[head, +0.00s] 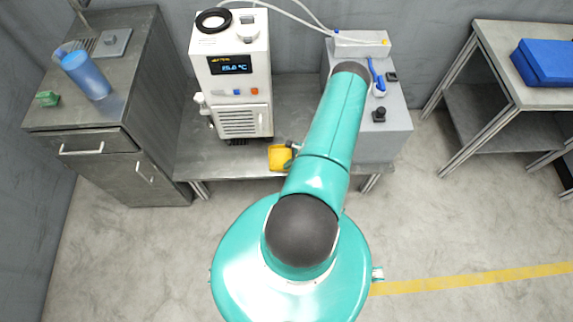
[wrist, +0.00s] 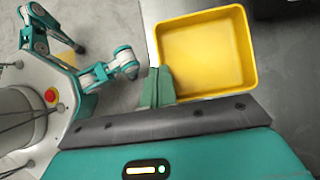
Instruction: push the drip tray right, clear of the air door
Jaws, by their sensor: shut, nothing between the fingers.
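The yellow drip tray (head: 279,157) sits on the grey bench near its front edge, to the lower right of the white chiller. The air door (head: 240,121), a slatted panel low on the chiller's front, is left of the tray, with its slats in plain sight. In the wrist view the tray (wrist: 204,52) is an empty, open square box. My gripper (wrist: 157,88) is shut and empty, its green fingers beside the tray's lower left corner there. I cannot tell whether they touch it. In the head view my arm hides the gripper.
The chiller (head: 232,65) stands behind the tray, with white hoses on top. A grey unit (head: 385,135) stands right of my arm. A cabinet with a blue cup (head: 86,75) is at the left. The bench front edge is close to the tray.

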